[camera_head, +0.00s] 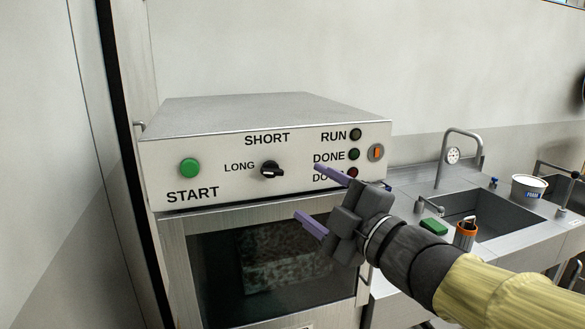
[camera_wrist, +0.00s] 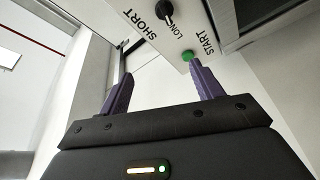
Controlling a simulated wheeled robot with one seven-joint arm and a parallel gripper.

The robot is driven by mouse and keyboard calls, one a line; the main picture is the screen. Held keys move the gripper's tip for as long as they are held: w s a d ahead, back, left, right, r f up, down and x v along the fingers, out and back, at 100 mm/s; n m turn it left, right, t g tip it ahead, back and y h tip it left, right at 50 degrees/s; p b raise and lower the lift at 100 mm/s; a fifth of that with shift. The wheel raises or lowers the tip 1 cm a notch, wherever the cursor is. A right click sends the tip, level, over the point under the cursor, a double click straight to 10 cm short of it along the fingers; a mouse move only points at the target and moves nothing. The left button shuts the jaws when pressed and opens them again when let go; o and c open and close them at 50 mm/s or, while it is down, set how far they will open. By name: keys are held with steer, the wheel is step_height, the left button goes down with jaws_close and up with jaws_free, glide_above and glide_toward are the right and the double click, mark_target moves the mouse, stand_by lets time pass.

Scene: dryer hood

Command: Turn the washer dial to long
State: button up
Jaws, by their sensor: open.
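The black dial (camera_head: 271,170) is on the white front panel of the washer (camera_head: 200,150), between the green start button and the indicator lamps. The word LONG is to its left and SHORT is above it. The dial (camera_wrist: 168,12) also shows at the top of the wrist view. My gripper (camera_head: 308,191) is open and empty, with purple fingers apart, in front of the panel to the right of the dial and not touching it. In the wrist view my gripper (camera_wrist: 160,70) has nothing between its fingers.
The green start button (camera_head: 189,168) is left of the dial. RUN and DONE lamps (camera_head: 355,154) and an orange switch (camera_head: 376,152) are at right, partly near my upper finger. A glass door (camera_head: 225,280) is below. A sink counter (camera_head: 400,185) stands at right.

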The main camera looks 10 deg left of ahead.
steer(key=s+m+t+h+p, duration=0.1)
steer(key=m+h+p, duration=0.1)
steer(key=m, duration=0.4)
steer(key=s+a+f+m+t+h+p, duration=0.1)
steer(key=m+p, duration=0.2)
steer(key=m, duration=0.4)
steer(key=s+m+t+h+p, duration=0.1)
steer(key=m+h+p, duration=0.1)
steer(key=m, duration=0.4)
steer(key=shift+a+f+m+h+p, duration=0.3)
steer(key=shift+a+f+m+p, duration=0.1)
steer(key=shift+p, duration=0.35)
steer(key=shift+w, duration=0.1)
steer(key=p, duration=0.9)
glide_toward(274, 172)
steer(key=x, duration=0.8)
steer(key=shift+w+a, duration=0.2)
steer(key=shift+a, duration=0.05)
steer(key=shift+w+a, duration=0.15)
steer(key=shift+w, duration=0.2)
steer(key=shift+t, duration=0.3)
